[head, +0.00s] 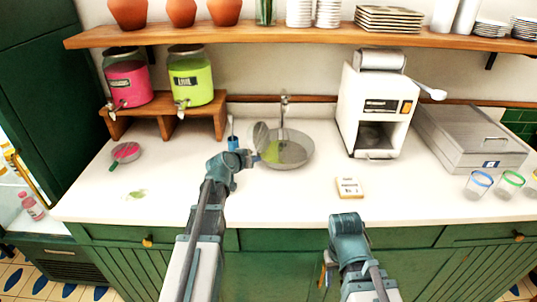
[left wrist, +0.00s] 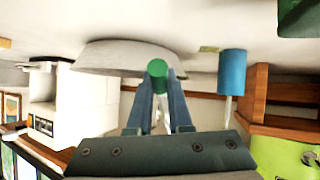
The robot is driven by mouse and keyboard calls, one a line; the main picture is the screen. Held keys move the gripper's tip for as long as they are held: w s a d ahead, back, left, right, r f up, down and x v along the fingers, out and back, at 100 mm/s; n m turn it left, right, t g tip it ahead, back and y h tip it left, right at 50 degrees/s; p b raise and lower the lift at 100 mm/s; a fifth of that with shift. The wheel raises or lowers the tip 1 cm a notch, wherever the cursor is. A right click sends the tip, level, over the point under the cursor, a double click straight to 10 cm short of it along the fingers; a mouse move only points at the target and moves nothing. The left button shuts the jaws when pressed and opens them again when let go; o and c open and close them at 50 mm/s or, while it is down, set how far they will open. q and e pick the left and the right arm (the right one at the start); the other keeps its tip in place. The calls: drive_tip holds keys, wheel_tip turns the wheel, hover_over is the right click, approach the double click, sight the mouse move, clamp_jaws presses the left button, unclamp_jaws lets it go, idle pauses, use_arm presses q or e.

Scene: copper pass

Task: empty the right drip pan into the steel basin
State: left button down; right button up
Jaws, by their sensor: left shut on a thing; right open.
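The right drip pan (head: 261,134) is a small grey round pan, tipped steeply at the left rim of the steel basin (head: 300,158). Green liquid (head: 272,152) shows in the basin's left part. My left gripper (head: 247,158) is shut on the pan's handle; in the left wrist view the green handle (left wrist: 158,68) sits between the fingers. A grey rounded shape behind it there could be pan or basin. Whether liquid is left in the pan is hidden. My right gripper (head: 325,270) is open and empty, low at the counter's front edge.
Another pan (head: 125,151) with pink liquid lies on the left counter, near a green spill (head: 136,194). A blue cup (head: 233,143) stands beside my left gripper. The tap (head: 284,112) rises behind the basin. A white machine (head: 378,110) stands right.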

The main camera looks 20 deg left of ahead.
sight(248, 134)
use_arm(q)
drive_tip(key=shift+w+a+f+n+h, duration=0.15)
drive_tip(key=shift+a+n+h, duration=0.3)
drive_tip(key=shift+n+h, duration=0.45)
wheel_tip(248, 134, up, 2)
drive_tip(key=shift+w+a+n+h+p, duration=0.15)
drive_tip(key=shift+n+h+p, duration=0.55)
drive_tip(key=shift+n, duration=0.2)
drive_tip(key=shift+n+h, duration=0.3)
drive_tip(key=shift+h, duration=0.2)
drive_tip(key=r+p, duration=0.4)
drive_tip(key=r, duration=0.1)
drive_tip(key=r+p, duration=0.2)
drive_tip(key=r, duration=0.1)
drive_tip(key=shift+w+a, duration=0.15)
drive_tip(key=shift+a, duration=0.15)
drive_tip(key=w+a+r+n+t+h+p, duration=0.1)
drive_tip(key=w+a+r+n+h+p, duration=0.1)
drive_tip(key=a+r+n+h, duration=0.2)
drive_tip(key=shift+a+r+n, duration=0.5)
drive_tip(key=shift+a+r, duration=1.05)
drive_tip(key=shift+r, duration=0.15)
